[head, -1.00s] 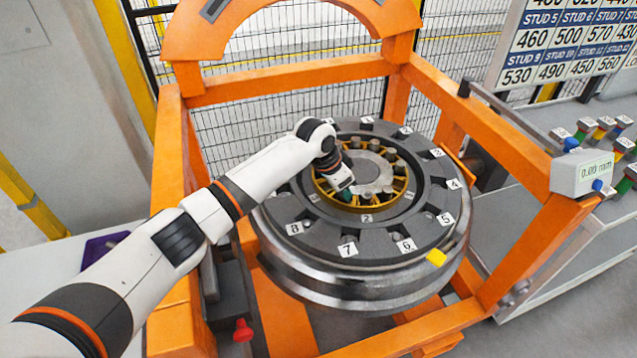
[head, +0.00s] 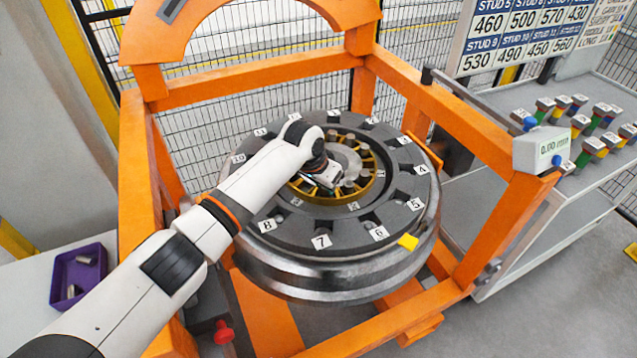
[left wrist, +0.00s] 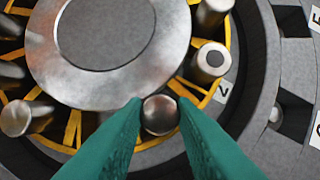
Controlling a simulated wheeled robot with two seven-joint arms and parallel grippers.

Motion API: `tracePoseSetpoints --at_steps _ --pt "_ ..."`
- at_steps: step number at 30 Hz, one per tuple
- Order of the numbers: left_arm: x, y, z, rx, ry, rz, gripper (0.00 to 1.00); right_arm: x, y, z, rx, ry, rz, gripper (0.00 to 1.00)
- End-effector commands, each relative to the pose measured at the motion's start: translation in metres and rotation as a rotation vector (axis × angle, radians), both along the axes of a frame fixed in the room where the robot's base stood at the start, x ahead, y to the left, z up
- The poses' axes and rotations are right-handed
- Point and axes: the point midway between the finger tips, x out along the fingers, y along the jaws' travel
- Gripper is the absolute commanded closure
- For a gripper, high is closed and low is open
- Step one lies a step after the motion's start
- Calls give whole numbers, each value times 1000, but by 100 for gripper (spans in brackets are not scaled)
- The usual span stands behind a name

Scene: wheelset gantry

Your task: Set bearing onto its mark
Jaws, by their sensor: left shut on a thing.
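The bearing is a yellow cage (head: 372,186) with several grey metal rollers around a round metal hub (head: 346,160). It sits in the middle of the dark wheel disc (head: 275,222). My left gripper (head: 326,187) reaches down into the bearing from the left. In the left wrist view its green fingers (left wrist: 161,106) are shut on one shiny roller (left wrist: 160,115) at the hub's edge. Another roller (left wrist: 211,57), with a dark dot on its end, stands to the upper right. A white label (left wrist: 223,91) lies beside the cage. My right gripper is not in view.
An orange gantry frame (head: 480,255) surrounds the wheel. A purple tray (head: 57,290) with small metal cylinders is at left. Coloured gauges (head: 590,145) stand on the right bench.

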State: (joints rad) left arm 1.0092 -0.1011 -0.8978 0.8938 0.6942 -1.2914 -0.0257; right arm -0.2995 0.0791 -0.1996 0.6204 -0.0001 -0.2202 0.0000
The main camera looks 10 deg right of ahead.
Motion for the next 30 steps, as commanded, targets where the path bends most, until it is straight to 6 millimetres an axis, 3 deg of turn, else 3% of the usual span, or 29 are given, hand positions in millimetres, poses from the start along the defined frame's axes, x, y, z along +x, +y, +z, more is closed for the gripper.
tracePoseSetpoints --at_steps 10,11,14,24,30 --pt "-1 -3 1 -4 1 -3 100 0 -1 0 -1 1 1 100" --pt "-1 -3 1 -4 1 -3 70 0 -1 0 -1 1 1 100" --pt "-1 -2 1 -4 1 -3 54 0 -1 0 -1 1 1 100" --pt "-1 0 2 -2 -1 -1 53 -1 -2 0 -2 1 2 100" --pt "-6 5 21 -3 -2 -4 53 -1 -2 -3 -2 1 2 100"
